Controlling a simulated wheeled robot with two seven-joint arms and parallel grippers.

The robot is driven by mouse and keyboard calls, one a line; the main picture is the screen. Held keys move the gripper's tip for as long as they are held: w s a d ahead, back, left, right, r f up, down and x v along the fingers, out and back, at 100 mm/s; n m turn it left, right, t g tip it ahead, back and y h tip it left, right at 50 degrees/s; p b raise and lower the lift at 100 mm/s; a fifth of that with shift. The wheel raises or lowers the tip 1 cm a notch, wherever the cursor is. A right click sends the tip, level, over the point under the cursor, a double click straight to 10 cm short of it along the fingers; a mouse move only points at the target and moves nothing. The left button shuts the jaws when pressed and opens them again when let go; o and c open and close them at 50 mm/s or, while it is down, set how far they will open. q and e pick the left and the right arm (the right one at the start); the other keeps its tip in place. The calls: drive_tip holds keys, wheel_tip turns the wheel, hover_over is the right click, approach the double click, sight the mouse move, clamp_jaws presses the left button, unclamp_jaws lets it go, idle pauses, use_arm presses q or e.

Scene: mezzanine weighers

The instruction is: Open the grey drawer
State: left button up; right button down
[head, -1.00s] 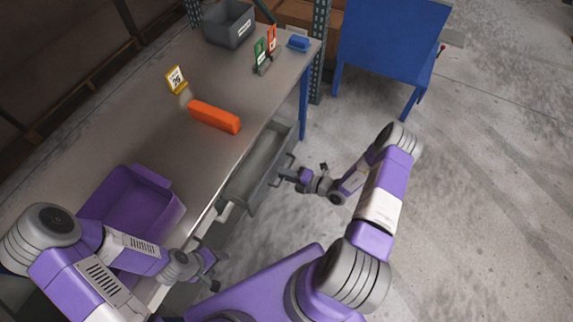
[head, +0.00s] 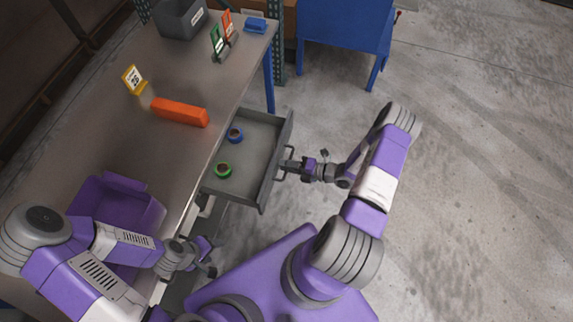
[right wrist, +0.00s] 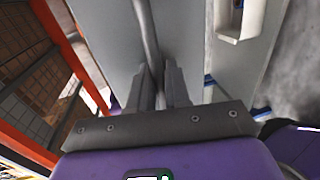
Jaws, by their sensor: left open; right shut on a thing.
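The grey drawer (head: 250,150) stands pulled out from under the workbench in the head view. Inside it lie a blue ring (head: 235,135) and a green ring (head: 223,170). My right gripper (head: 287,168) is at the drawer's front, shut on its handle (head: 279,166). The right wrist view also shows the handle as a bar (right wrist: 146,35) running between the two fingers (right wrist: 158,85). My left gripper (head: 212,257) is open and empty beside the near edge of the bench, apart from the drawer.
On the bench (head: 95,135) are an orange block (head: 180,111), a yellow number sign (head: 134,79), a purple bin (head: 125,208), a grey bin (head: 180,18) and a blue object (head: 255,25). A blue table (head: 346,25) stands behind. The floor to the right is clear.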

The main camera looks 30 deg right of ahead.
drive_tip(key=c, duration=1.3)
unclamp_jaws()
drive_tip(key=shift+o, duration=0.2)
drive_tip(key=v, duration=0.7)
drive_tip(key=shift+s+d+p, duration=0.15)
drive_tip(key=shift+s+p, duration=0.05)
drive_tip(key=shift+p, duration=0.25)
